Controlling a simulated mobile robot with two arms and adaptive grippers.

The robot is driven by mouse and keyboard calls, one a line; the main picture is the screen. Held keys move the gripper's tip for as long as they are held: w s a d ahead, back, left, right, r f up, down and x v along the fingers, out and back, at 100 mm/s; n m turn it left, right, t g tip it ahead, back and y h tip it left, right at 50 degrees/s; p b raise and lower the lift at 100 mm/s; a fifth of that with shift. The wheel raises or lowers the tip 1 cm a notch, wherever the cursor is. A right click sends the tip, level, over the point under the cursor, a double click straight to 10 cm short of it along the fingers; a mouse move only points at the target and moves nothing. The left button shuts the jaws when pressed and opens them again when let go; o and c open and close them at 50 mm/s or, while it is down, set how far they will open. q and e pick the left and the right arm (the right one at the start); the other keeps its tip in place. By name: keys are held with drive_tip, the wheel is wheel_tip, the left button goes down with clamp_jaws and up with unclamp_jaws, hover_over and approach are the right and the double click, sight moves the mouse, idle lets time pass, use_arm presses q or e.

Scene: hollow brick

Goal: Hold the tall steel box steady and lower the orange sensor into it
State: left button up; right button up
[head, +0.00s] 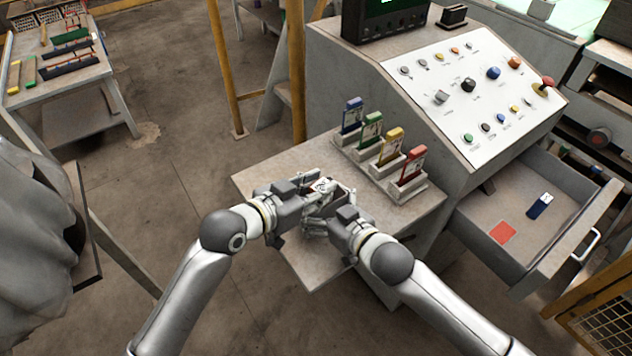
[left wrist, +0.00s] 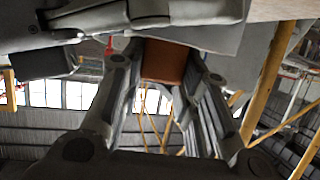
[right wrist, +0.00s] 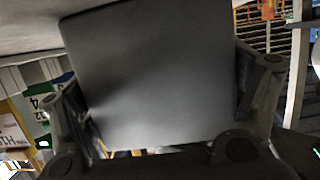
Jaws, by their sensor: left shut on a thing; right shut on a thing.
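The orange sensor (left wrist: 165,62) shows as a brownish-orange block between the fingers of my left gripper (head: 318,189) in the left wrist view. That gripper is shut on it. The tall steel box (right wrist: 150,75) fills the middle of the right wrist view as a plain grey face between the fingers of my right gripper (head: 327,222), which is shut on it. In the head view both grippers meet closely over the small table and hide most of the box and the sensor. I cannot tell whether the sensor's lower end is above or inside the box.
A control console (head: 470,90) rises behind. An open drawer (head: 480,215) at right holds a red square (head: 502,232) and a blue item (head: 540,205).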

use_arm(q)
drive_tip(key=shift+f, duration=0.75)
use_arm(e)
drive_tip(key=shift+s+f, duration=0.1)
use_arm(q)
drive_tip(key=shift+s+a+f, duration=0.1)
drive_tip(key=shift+s+f, duration=0.15)
drive_tip(key=shift+f, duration=0.55)
use_arm(e)
drive_tip(key=shift+s+a, duration=0.1)
drive_tip(key=shift+a, duration=0.1)
use_arm(q)
drive_tip(key=o, duration=1.1)
drive_tip(key=shift+o, duration=0.3)
use_arm(e)
drive_tip(key=shift+r, duration=0.2)
use_arm(q)
drive_tip(key=shift+w+r, duration=0.2)
drive_tip(key=shift+r, duration=6.2)
use_arm(e)
drive_tip(key=shift+w+d+f, duration=0.15)
drive_tip(key=shift+w+d, duration=0.05)
